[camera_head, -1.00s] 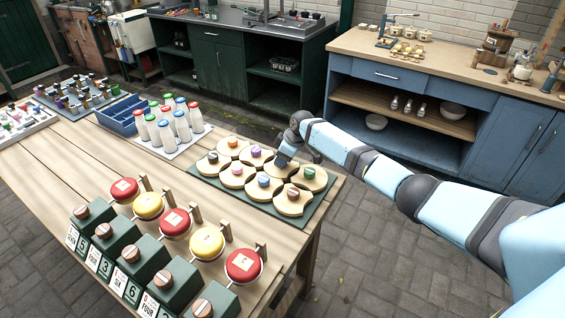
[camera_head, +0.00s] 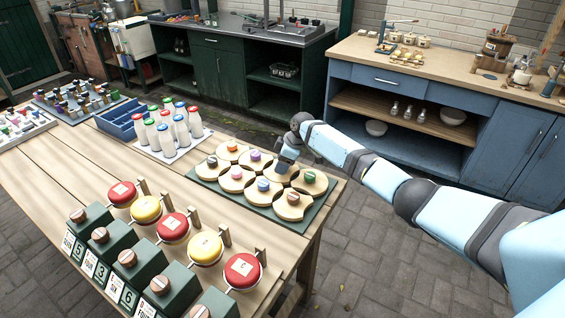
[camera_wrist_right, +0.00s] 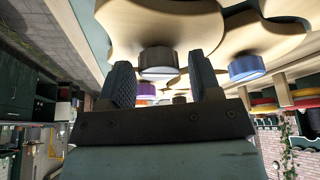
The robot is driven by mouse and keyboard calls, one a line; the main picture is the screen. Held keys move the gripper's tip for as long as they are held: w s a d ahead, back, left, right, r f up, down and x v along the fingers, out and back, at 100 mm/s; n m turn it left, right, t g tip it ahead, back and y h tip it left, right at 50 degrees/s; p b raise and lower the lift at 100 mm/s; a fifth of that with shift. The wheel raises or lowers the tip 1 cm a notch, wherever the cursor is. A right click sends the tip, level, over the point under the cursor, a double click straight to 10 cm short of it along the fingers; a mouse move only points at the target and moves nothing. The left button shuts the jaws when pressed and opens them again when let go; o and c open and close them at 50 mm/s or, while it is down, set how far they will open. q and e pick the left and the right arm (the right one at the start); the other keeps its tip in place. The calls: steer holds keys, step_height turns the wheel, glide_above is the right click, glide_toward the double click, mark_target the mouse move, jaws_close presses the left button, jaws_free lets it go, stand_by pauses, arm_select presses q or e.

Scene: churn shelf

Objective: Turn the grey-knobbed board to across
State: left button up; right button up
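Several round tan boards with coloured knobs sit on a dark green base (camera_head: 262,212) at the table's right end. My right gripper (camera_head: 283,166) is low over the back right boards and hides the one beneath it in the head view. In the right wrist view a grey-topped knob (camera_wrist_right: 158,62) on a tan board (camera_wrist_right: 165,25) shows between the two fingers of my right gripper (camera_wrist_right: 162,84). The fingers are apart, with a visible gap on the right side of the knob. The grey knob's exact turn is hard to tell. My left gripper is not in view.
Boards with a blue knob (camera_head: 263,185), a purple knob (camera_head: 255,155) and a green knob (camera_head: 309,177) lie close around. White bottles (camera_head: 172,125) stand on a tray to the left. Red and yellow round pieces (camera_head: 206,246) line the front.

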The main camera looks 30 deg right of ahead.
steer(key=shift+r, duration=0.1)
steer(key=shift+d+r, duration=0.15)
steer(key=shift+r, duration=0.15)
steer(key=v, duration=1.3)
steer(key=shift+s, duration=0.1)
steer(key=shift+f, duration=0.1)
